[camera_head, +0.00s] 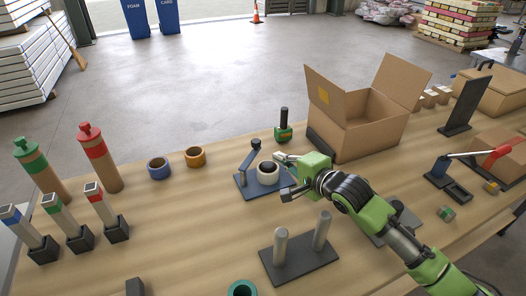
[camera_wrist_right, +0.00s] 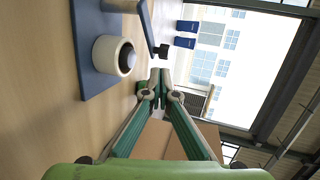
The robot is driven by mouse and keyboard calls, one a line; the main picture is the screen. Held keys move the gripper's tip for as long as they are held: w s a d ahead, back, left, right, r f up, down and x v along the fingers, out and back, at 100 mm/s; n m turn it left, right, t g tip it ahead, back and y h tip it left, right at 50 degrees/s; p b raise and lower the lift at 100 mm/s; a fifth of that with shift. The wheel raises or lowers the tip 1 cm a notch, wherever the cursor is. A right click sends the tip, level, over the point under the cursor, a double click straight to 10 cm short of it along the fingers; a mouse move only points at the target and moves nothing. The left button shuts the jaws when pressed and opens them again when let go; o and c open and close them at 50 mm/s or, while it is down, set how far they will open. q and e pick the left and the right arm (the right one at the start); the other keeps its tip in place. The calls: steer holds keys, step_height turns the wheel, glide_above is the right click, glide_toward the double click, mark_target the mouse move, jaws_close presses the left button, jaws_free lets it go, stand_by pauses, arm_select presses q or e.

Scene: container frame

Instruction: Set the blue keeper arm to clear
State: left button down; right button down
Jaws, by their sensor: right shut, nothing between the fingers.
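The blue keeper arm (camera_head: 248,161) stands on a blue base plate (camera_head: 244,190) in the middle of the table. It slants up from the plate's left side to a dark knob. A cream roll with a dark core (camera_head: 267,179) sits on the plate beside it. In the right wrist view the keeper arm (camera_wrist_right: 147,24) ends in a black knob (camera_wrist_right: 163,50), near the roll (camera_wrist_right: 127,57). My right gripper (camera_head: 279,158) is shut and empty, its tips close behind the roll. In the wrist view its tips (camera_wrist_right: 160,76) appear just below the knob; contact cannot be told. My left gripper is not in view.
An open cardboard box (camera_head: 365,133) stands behind my right arm. Blue (camera_head: 158,169) and orange (camera_head: 195,157) rings lie to the left. A dark two-peg stand (camera_head: 303,265) is in front.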

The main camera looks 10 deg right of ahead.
mark_target(259, 147)
steer(key=p+x, duration=0.1)
steer(key=x, duration=0.8)
steer(key=shift+s, duration=0.1)
